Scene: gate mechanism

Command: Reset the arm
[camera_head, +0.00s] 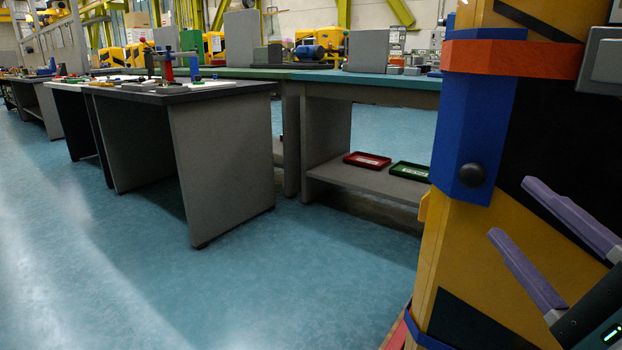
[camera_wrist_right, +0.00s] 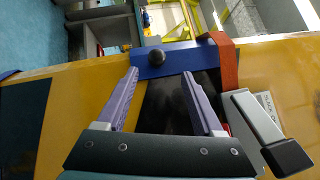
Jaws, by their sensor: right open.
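A yellow and black gate post (camera_head: 440,270) stands at the right of the head view. A blue block (camera_head: 490,120) with a round black knob (camera_head: 472,175) is on it. A red-orange bar (camera_head: 515,60) runs across the block's upper part toward a grey box (camera_head: 606,62). My right gripper (camera_head: 508,207) has purple fingers, open and empty, beside the post and below the bar. In the right wrist view the fingers point toward the blue block (camera_wrist_right: 178,60), with the knob (camera_wrist_right: 156,57) ahead between them. My left gripper is not in view.
In the right wrist view, a grey lever with a black end (camera_wrist_right: 288,157) sticks out right of my gripper. Grey workbenches (camera_head: 225,160) stand at left and behind, with red (camera_head: 367,160) and green (camera_head: 410,171) trays on a shelf. The blue floor in front is clear.

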